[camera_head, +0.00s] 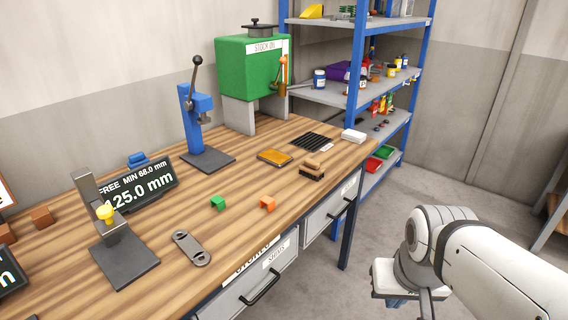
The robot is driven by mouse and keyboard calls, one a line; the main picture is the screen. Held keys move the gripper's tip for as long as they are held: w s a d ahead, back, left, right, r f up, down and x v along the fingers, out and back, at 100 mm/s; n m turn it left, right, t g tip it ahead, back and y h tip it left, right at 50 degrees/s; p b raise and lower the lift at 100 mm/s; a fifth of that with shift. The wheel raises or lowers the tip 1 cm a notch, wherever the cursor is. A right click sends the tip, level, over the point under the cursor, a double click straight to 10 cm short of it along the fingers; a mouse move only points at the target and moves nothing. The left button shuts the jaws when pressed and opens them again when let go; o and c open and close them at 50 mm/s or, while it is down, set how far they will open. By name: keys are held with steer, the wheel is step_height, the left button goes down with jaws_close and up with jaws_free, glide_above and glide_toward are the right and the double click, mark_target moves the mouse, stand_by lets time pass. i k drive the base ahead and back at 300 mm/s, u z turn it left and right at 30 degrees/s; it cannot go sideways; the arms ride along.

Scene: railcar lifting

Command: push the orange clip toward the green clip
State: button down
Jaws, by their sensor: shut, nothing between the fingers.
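The orange clip (267,203) is a small block on the wooden bench top near its front edge. The green clip (218,203) lies to its left, with bare wood between them. My gripper (398,301) is at the bottom right, off the bench over the floor, well away from both clips. It is shut and empty, and its tip is partly hidden by my wrist and the bottom edge of the picture.
A grey link plate (191,249) and a gauge stand (124,262) are left of the clips. A brush (312,173), amber tray (275,157) and blue press (207,160) stand behind. Drawers with handles (264,287) face the front. A blue shelf rack (356,90) is beyond.

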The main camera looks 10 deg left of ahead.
mark_target(265, 200)
steer(key=u, duration=0.6)
steer(key=i, duration=0.9)
steer(key=u, duration=0.65)
